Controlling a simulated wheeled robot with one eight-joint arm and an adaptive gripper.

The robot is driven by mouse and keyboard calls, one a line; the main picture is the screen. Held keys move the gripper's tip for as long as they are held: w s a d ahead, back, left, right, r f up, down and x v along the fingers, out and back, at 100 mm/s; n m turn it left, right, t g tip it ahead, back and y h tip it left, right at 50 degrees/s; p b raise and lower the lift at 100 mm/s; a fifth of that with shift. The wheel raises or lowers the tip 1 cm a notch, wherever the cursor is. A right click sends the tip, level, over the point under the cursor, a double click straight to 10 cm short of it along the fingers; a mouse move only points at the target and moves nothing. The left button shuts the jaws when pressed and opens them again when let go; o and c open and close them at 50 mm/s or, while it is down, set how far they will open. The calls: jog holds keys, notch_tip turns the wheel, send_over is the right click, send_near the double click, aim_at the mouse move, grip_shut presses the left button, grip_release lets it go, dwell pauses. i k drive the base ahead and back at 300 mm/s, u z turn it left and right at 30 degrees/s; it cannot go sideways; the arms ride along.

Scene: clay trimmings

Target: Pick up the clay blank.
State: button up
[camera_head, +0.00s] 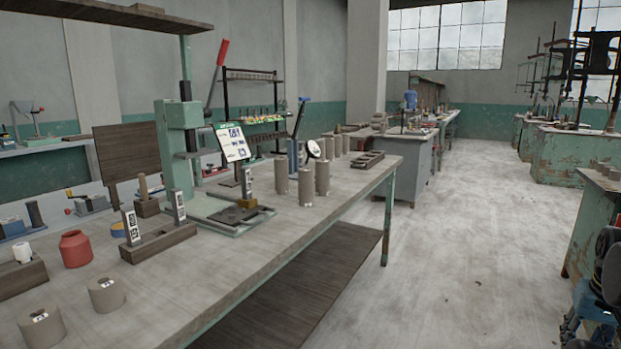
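Several grey-brown clay-like cylinders stand upright on the workbench (250,262). A group of tall ones, among them a front one (306,187), a left one (281,176) and a right one (322,178), stands right of the green press (180,140). Two short, wide cylinders stand at the near left, one (107,294) behind the other (42,327), each with a dark mark or hole on top. I cannot tell which one is the clay blank.
A red jar (75,248), a wooden block with upright tags (158,243) and a dark wooden tray (367,159) sit on the bench. The press has a long red-handled lever (217,70). Floor right of the bench is clear.

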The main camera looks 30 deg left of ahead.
aim_at(322, 166)
jog(key=u, duration=0.65)
jog(key=i, duration=1)
jog(key=u, duration=0.7)
